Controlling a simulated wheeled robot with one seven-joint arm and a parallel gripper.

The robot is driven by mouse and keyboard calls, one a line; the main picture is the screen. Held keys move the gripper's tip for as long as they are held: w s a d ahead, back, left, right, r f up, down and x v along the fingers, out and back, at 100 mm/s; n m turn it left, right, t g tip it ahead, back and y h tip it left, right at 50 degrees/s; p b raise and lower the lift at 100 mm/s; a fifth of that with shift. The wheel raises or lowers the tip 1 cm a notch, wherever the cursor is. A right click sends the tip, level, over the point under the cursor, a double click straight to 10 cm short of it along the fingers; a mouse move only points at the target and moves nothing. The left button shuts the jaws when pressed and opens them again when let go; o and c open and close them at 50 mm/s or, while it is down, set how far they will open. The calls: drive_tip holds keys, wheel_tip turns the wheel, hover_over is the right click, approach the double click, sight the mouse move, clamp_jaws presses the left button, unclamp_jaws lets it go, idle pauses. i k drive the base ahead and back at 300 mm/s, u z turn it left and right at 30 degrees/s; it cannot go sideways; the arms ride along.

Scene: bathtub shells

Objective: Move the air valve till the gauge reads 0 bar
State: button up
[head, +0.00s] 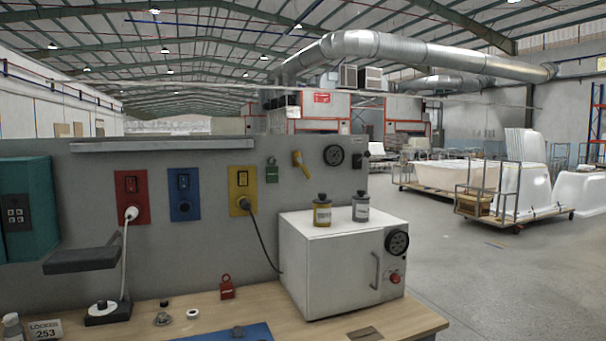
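The air valve appears to be the yellow lever (301,163) on the grey panel (230,250), above the white cabinet. Its handle slants, with its lower end to the right. The round black pressure gauge (333,155) is just right of it on the same panel. Its needle and numbers are too small to read. My gripper is not in view, so I cannot tell its state. Nothing is seen touching the valve.
The wooden bench (180,318) stands before the panel. A white cabinet (330,265) with two jars (322,211) on top sits below the valve. A cable runs from the yellow socket plate (243,191). Open floor (480,270) lies right; bathtub carts (515,190) stand beyond.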

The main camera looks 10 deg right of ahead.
sight(298, 159)
drive_tip(key=z, duration=0.4)
drive_tip(key=i, duration=0.95)
drive_tip(key=u, duration=0.4)
